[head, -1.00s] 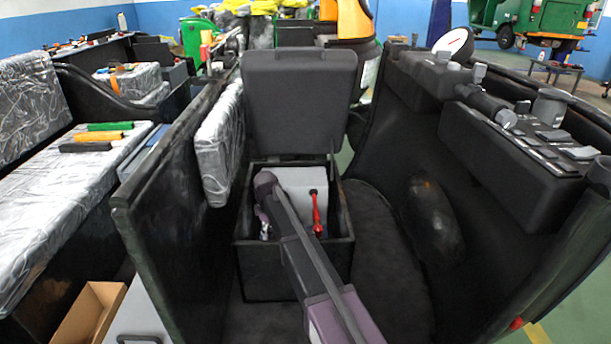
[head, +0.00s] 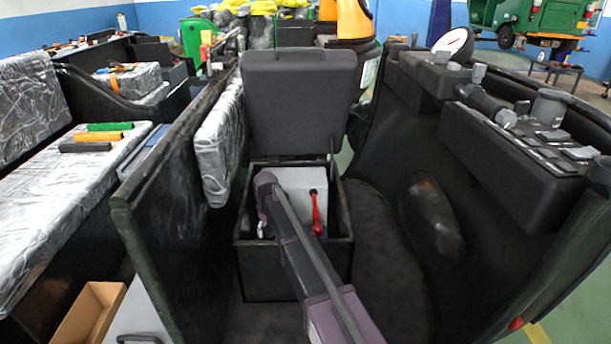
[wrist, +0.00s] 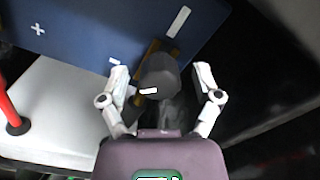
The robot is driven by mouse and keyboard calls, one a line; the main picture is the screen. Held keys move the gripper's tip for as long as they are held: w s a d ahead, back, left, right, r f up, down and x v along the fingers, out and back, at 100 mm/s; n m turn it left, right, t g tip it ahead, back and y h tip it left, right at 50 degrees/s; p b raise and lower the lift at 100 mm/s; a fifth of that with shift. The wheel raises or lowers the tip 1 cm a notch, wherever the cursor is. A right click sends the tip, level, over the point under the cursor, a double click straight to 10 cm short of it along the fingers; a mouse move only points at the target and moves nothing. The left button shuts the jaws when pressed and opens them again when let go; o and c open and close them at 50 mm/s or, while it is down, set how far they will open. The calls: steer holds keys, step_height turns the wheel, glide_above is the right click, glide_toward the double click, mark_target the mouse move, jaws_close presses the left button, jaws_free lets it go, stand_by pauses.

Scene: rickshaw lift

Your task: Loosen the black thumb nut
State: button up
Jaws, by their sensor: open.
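The black thumb nut (wrist: 158,75) shows in the wrist view as a dark knob with a small white mark, at a brown metal strip (wrist: 146,59) beside the blue battery face. My gripper (wrist: 159,83) is open, with one pale finger on each side of the nut. I cannot tell whether either finger touches it. In the head view my arm reaches into the black box, and the arm and the box hide the nut and my fingertips.
The black box (head: 292,278) has its lid (head: 299,95) raised behind it. Inside, a white-grey battery case (head: 296,184) carries a red cable (head: 316,212) right of my arm. The blue battery face (wrist: 92,27) and dark box wall (wrist: 275,75) lie close around my gripper.

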mark_target(269, 228)
steer(key=m, duration=0.6)
steer(key=shift+m, duration=0.4)
steer(key=m, duration=0.7)
step_height(269, 228, up, 14)
steer(key=p, duration=1.4)
steer(key=s+d+r+n+p, duration=0.3)
steer(key=s+d+r+p, duration=0.6)
steer(key=d+r+p, duration=0.2)
steer(key=shift+s+r+p, duration=0.25)
steer(key=shift+r+p, duration=0.7)
steer(key=s+d+r+n+p, duration=0.2)
steer(key=s+d+r+p, duration=0.1)
steer(key=s+d, duration=0.3)
steer(key=s+d+r+n+p, duration=0.3)
steer(key=s+d, duration=0.3)
steer(key=s, duration=0.4)
steer(key=shift+s+r+p, duration=0.2)
steer(key=shift+r+p, duration=0.5)
